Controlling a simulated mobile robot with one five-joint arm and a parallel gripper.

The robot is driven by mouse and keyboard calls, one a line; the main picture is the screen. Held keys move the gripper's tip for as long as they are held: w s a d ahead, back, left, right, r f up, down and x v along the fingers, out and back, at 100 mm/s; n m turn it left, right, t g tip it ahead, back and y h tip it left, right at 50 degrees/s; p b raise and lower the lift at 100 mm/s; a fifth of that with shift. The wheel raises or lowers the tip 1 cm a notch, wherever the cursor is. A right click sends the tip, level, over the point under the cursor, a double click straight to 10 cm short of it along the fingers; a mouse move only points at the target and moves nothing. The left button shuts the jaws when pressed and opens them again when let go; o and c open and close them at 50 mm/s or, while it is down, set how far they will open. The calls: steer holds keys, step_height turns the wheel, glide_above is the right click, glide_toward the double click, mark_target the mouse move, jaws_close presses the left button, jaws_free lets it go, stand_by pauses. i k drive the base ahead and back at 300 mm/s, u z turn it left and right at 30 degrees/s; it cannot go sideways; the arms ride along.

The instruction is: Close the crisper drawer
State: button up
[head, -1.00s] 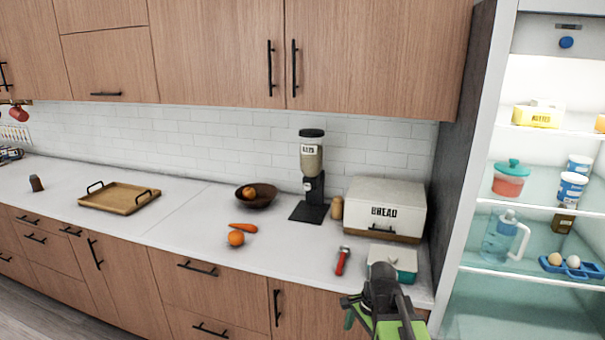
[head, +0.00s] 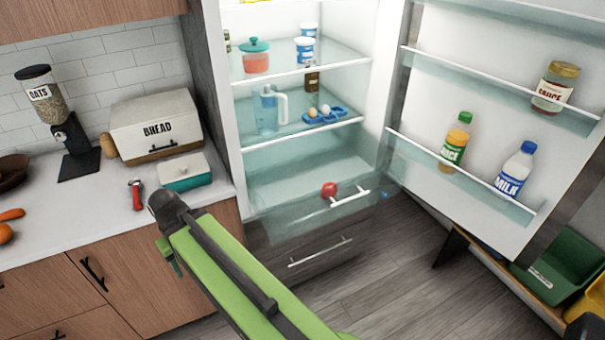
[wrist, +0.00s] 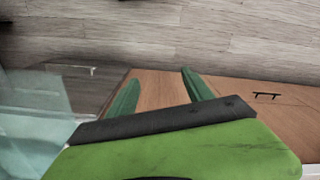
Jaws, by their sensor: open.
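The crisper drawer (head: 290,218) is a clear bluish bin low in the open fridge. It is pulled out, with its white handle (head: 349,198) jutting forward. A red round fruit or vegetable (head: 329,189) shows in it. My gripper (wrist: 160,92) shows in the wrist view as two green fingers, spread apart with nothing between them. It points down in front of the wooden cabinets, left of the drawer and not touching its handle. In the head view my green arm covers most of the gripper. A clear bluish panel (wrist: 30,110) lies left of the fingers; I cannot tell which part.
The fridge door (head: 480,120) stands open at right, with bottles on its racks. A lower drawer (head: 320,252) is below the crisper. The counter (head: 100,205) is at left. A low shelf with bins (head: 560,265) is at right. Floor (head: 390,270) between is clear.

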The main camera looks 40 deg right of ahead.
mark_target(252, 198)
steer(key=z, duration=1.3)
steer(key=k, duration=0.6)
steer(key=u, duration=0.7)
